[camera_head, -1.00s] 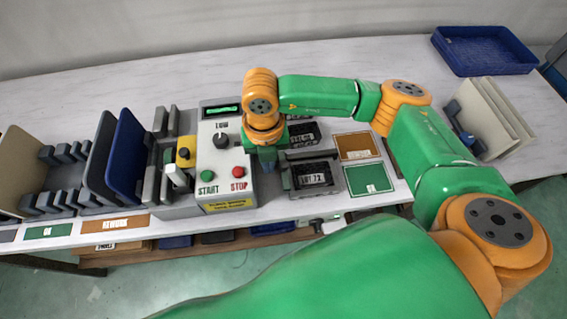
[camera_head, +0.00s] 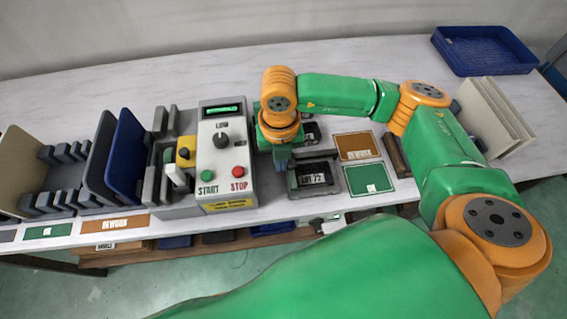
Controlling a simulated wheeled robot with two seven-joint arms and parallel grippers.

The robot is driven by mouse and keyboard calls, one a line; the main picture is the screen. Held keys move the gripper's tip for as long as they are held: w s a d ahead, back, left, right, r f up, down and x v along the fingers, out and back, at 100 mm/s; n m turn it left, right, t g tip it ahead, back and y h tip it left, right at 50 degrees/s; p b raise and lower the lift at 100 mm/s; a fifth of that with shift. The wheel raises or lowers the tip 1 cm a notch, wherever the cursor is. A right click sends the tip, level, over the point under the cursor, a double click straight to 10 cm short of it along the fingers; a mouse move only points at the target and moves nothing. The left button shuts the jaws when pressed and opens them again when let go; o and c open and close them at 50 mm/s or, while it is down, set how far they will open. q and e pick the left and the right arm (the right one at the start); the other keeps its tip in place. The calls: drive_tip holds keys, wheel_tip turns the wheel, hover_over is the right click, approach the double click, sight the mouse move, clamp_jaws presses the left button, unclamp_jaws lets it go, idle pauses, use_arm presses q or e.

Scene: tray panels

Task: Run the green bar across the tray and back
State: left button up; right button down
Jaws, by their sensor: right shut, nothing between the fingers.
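A green piece (camera_head: 180,152) stands in the grey fixture left of the control box, behind a yellow block (camera_head: 186,152) and a white handle (camera_head: 174,174); I cannot tell whether it is the bar. A dark tray-like holder (camera_head: 313,190) labelled "LOT 72" stands right of the control box (camera_head: 225,160). My right gripper (camera_head: 282,163) points down between the control box and this holder, partly hidden under my orange wrist. It is shut and empty. I cannot tell if it touches anything. My left gripper is not in view.
The control box has a black knob (camera_head: 221,139), a green START button (camera_head: 208,175) and a red STOP button (camera_head: 238,171). A blue panel (camera_head: 127,157) stands to the left. Orange and green cards (camera_head: 368,179) lie right of the holder. A blue crate (camera_head: 485,50) is far right.

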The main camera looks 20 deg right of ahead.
drive_tip(key=shift+s+d+b, duration=0.1)
drive_tip(key=shift+s+d, duration=0.15)
drive_tip(key=shift+d, duration=0.6)
drive_tip(key=shift+s+d+b, duration=0.15)
drive_tip(key=shift+s+d, duration=0.1)
drive_tip(key=shift+d, duration=0.65)
drive_tip(key=shift+s+d+b, duration=0.1)
drive_tip(key=shift+s+d, duration=0.15)
drive_tip(key=shift+d, duration=0.6)
drive_tip(key=shift+s+d+b, duration=0.2)
drive_tip(key=shift+s+d, duration=0.05)
drive_tip(key=shift+d, duration=0.6)
drive_tip(key=shift+s+d+b, duration=0.15)
drive_tip(key=shift+s+d, duration=0.1)
drive_tip(key=shift+d, duration=0.55)
drive_tip(key=shift+s+d+b, duration=0.2)
drive_tip(key=shift+s+d, duration=0.05)
drive_tip(key=shift+d, duration=0.6)
drive_tip(key=shift+a, duration=0.1)
drive_tip(key=shift+w+a, duration=0.1)
drive_tip(key=shift+a, duration=0.2)
wheel_tip(320, 180, up, 7)
drive_tip(key=p, duration=0.5)
